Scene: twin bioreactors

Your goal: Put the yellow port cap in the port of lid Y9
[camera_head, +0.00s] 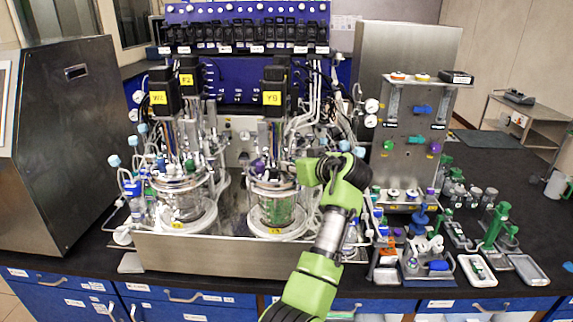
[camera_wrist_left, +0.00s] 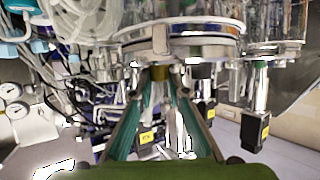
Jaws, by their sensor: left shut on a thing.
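The yellow port cap (camera_wrist_left: 160,72) is between the fingertips of my left gripper (camera_wrist_left: 161,77), which is shut on it; only a small part shows. In the left wrist view the cap is close to the metal rim of a vessel lid (camera_wrist_left: 190,46); I cannot tell whether they touch. In the head view my left gripper (camera_head: 301,171) is beside the lid of the right glass vessel (camera_head: 277,212), under the motor with the yellow Y9 label (camera_head: 272,98); its fingertips are hard to make out. The port in the lid cannot be made out. My right gripper is not in view.
The left vessel (camera_head: 178,205) stands beside it in the same steel tray (camera_head: 220,252). Tubes and cables crowd around both lids. A steel pump tower (camera_head: 408,140) stands to the right. Small parts and trays (camera_head: 476,270) cover the bench at right.

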